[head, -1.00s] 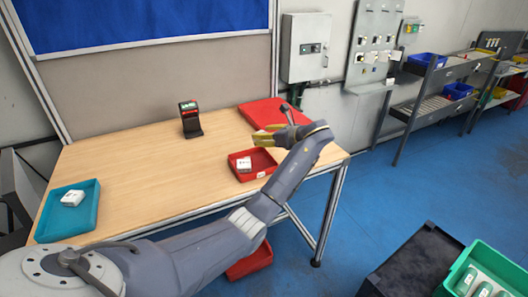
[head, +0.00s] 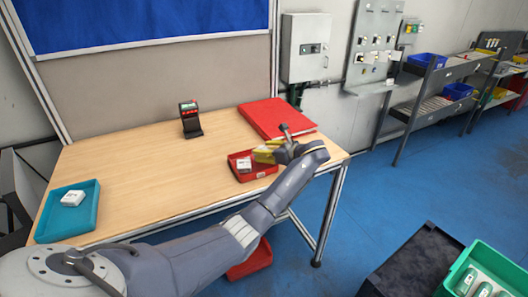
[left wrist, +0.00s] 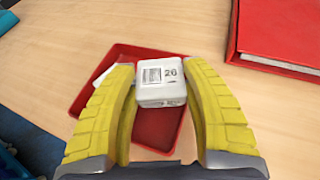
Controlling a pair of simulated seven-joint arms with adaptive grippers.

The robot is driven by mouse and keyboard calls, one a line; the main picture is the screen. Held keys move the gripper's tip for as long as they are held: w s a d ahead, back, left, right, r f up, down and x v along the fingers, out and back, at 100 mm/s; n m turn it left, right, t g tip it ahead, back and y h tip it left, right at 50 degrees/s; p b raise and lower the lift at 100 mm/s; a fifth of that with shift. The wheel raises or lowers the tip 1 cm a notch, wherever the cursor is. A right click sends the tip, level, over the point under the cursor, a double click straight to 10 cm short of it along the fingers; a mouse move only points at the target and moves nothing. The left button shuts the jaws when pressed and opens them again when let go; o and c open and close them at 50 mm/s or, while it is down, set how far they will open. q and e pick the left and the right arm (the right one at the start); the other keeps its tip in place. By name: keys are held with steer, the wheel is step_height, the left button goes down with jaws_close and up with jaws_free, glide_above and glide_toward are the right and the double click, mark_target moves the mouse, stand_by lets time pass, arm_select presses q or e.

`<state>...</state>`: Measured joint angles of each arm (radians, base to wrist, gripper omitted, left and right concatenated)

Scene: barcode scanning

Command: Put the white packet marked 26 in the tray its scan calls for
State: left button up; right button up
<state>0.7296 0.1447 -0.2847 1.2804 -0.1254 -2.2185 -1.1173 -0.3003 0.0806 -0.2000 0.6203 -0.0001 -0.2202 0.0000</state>
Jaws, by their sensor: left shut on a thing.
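In the head view my left gripper (head: 266,151) is at the right side of this red tray (head: 254,177), and the held packet is mostly hidden. A second white packet (head: 243,164) lies in the red tray. A teal tray (head: 88,212) at the table's left holds another white packet (head: 72,198). My right gripper is not in view.
A dark scanner (head: 190,122) with a lit green screen stands at the back of the wooden table (head: 150,165). A large red binder-like object (head: 278,115) lies at the back right. The table between the teal and red trays is clear.

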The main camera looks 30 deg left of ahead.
arm_select(q)
steer(key=shift+f, duration=0.1)
steer(key=shift+f, duration=0.2)
steer(key=o, duration=1.3)
steer(key=shift+f, duration=0.1)
steer(key=shift+c, duration=0.2)
